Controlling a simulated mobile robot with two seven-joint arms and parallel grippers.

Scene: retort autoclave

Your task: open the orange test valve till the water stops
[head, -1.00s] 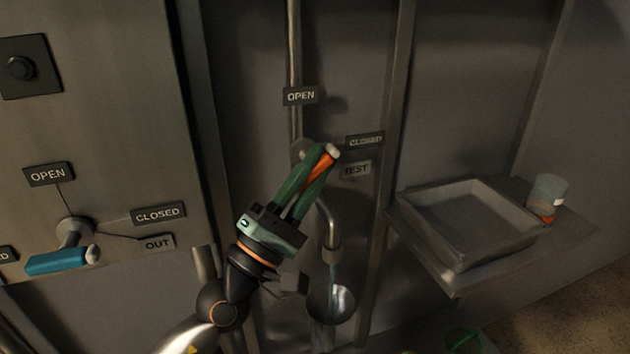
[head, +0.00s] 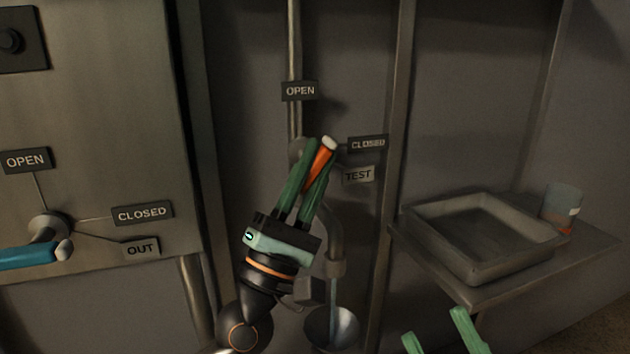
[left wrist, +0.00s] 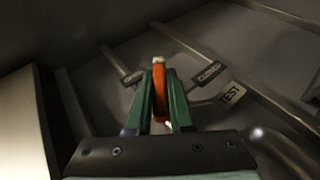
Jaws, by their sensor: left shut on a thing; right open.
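The orange test valve handle (head: 319,158) has a pale end and points up and slightly right, between the OPEN label (head: 300,91) and the CLOSED label (head: 368,143). The TEST label (head: 358,175) is just below. My left gripper (head: 317,160) is shut on the orange handle, one green finger on each side; the left wrist view shows the handle (left wrist: 159,92) between the fingers too. A thin stream of water (head: 333,295) shows below the spout (head: 336,262), over a metal funnel (head: 332,327). My right gripper (head: 438,335) is open and empty at the bottom edge.
A blue-handled valve (head: 28,256) with OPEN, CLOSED and OUT labels is on the panel at left. A grey tray (head: 490,270) and a clear cup (head: 562,207) with orange in it stand on a shelf at right. A vertical post (head: 390,200) stands between.

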